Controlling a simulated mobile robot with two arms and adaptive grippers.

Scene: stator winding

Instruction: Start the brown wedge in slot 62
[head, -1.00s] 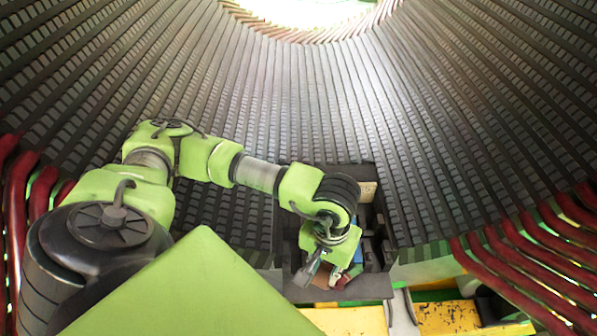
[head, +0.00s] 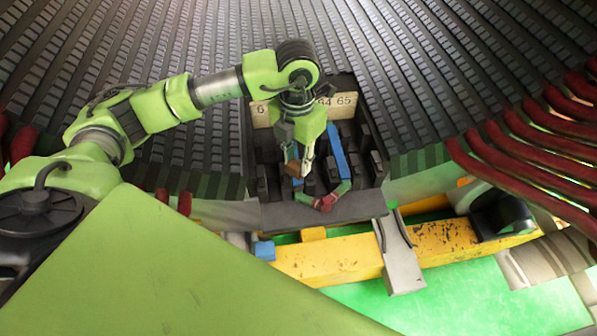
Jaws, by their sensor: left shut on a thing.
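My left gripper (head: 298,166) points down into the opening at the bottom of the stator, in front of the numbered plates. It is shut on a small brown piece, the brown wedge (head: 297,170), seen between the fingertips. The wedge is small and partly covered by the fingers, and I cannot tell whether it touches a slot. A plate at the left (head: 261,112) shows a 6, with the rest hidden by my gripper. The plates at the right (head: 338,103) read 64 and 65. Slot 62 cannot be made out. My right gripper is not in view.
A blue strip (head: 338,152) lies in a slot right of the gripper. A red piece with green ends (head: 324,200) lies near the grey front ledge (head: 345,208). A yellow beam (head: 330,256) runs below. Dark red coils (head: 520,175) stand at the right.

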